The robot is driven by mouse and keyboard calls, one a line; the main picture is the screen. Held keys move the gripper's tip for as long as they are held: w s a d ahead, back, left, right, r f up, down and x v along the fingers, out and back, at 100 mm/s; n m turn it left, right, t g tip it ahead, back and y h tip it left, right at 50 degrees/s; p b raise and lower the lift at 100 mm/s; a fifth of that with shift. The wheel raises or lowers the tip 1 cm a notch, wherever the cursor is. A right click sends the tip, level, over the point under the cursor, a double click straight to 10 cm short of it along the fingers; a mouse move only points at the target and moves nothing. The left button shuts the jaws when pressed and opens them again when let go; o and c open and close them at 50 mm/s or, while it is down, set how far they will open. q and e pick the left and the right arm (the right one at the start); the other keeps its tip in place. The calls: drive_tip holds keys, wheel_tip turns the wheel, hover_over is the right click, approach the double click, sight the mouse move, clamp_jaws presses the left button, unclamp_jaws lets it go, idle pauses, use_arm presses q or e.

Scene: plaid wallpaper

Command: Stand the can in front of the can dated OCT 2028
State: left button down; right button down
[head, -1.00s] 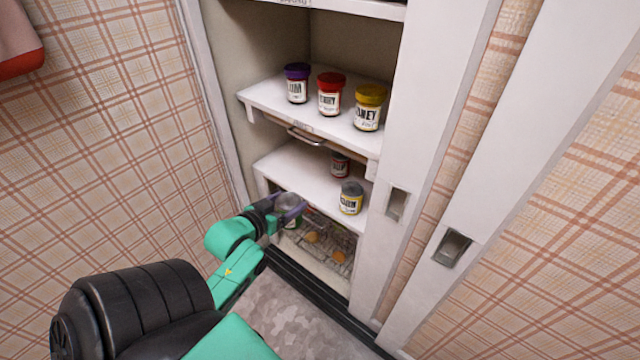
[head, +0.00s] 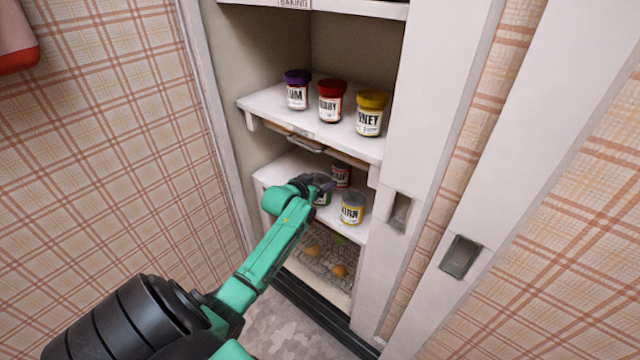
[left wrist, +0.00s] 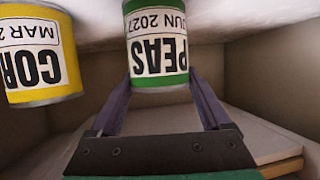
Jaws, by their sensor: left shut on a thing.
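My left gripper (head: 316,186) is shut on a green-labelled can (left wrist: 157,45). Its label reads PEAS and JUN 2027 upside down in the left wrist view, where the fingers (left wrist: 160,100) lie on both sides of it. In the head view the peas can (head: 322,198) is partly covered by the gripper, at the lower shelf, in front and left of a red-labelled can (head: 341,175). A yellow corn can (head: 352,208), marked MAR with the year cut off, stands to the right. The red can's date is not readable. I cannot tell whether the peas can touches the shelf. My right gripper is not in view.
The lower shelf (head: 275,173) has bare room at its left. The upper shelf (head: 262,102) above it carries purple-, red- and yellow-lidded jars. A wire basket (head: 315,258) with round yellow and orange things sits below. The cupboard's white frame (head: 420,120) bounds the right side.

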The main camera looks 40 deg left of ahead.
use_arm(q)
unclamp_jaws()
drive_tip(key=shift+r, duration=0.1)
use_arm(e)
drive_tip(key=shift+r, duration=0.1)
use_arm(q)
drive_tip(key=shift+s+d+r, duration=0.1)
drive_tip(key=shift+s, duration=0.15)
drive_tip(key=p+v, duration=0.2)
drive_tip(key=v, duration=0.9)
drive_tip(key=shift+s+p, duration=0.25)
drive_tip(key=shift+p, duration=0.15)
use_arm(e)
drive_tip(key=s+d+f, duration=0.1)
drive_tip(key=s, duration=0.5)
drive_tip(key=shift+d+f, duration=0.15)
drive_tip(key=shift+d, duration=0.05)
